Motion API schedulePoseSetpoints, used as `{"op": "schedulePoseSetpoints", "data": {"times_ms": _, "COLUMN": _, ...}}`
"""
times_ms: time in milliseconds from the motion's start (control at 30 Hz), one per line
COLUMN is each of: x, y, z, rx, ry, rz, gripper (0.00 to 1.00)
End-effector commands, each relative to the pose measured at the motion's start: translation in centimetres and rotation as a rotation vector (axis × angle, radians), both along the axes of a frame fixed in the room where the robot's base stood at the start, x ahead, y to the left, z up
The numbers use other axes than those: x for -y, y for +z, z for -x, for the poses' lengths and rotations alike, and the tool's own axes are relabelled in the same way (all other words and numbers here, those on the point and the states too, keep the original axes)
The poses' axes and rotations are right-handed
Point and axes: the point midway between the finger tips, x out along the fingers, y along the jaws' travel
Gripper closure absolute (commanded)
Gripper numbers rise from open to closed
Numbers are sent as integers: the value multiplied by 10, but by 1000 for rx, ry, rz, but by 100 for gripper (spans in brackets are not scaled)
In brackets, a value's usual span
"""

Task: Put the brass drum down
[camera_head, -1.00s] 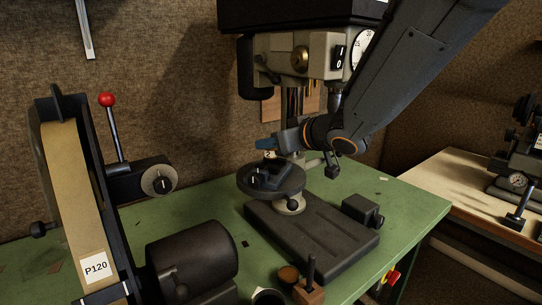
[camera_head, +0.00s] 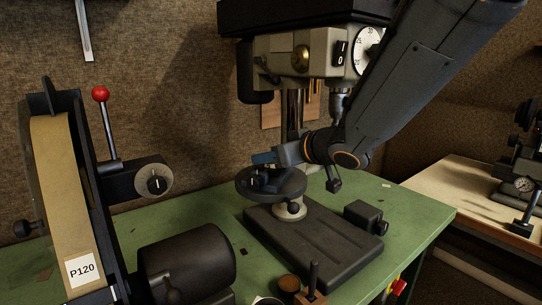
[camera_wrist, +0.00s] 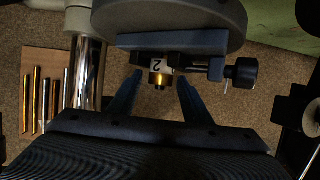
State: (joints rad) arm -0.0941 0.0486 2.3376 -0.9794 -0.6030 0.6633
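The brass drum is a small brass cylinder (camera_wrist: 158,79) with a white label reading 2. In the wrist view it is in front of the blue-grey vise (camera_wrist: 180,41). My gripper (camera_wrist: 160,77) has its two blue fingers apart, one on each side of the drum, with gaps showing between. My gripper also shows in the head view (camera_head: 262,158), just above the vise (camera_head: 268,180) on the round drill press table (camera_head: 285,194). The drum is hidden there. I cannot tell what it rests on.
The drill press (camera_head: 300,57) stands close behind and above my gripper. A belt sander (camera_head: 62,190) labelled P120 and its dark motor (camera_head: 188,265) are at the left. A dark block (camera_head: 364,214) sits right of the press base.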

Motion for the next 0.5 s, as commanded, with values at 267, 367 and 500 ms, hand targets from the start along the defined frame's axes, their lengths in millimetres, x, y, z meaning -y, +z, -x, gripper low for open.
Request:
{"op": "schedulePoseSetpoints", "data": {"times_ms": 267, "x": 1, "y": 5, "z": 1, "rx": 2, "ry": -1, "rz": 0, "gripper": 55}}
{"op": "schedulePoseSetpoints", "data": {"times_ms": 367, "x": 8, "y": 10, "z": 10, "rx": 3, "ry": -1, "rz": 0, "gripper": 55}}
{"op": "schedulePoseSetpoints", "data": {"times_ms": 500, "x": 23, "y": 20, "z": 29, "rx": 3, "ry": -3, "rz": 1, "gripper": 55}}
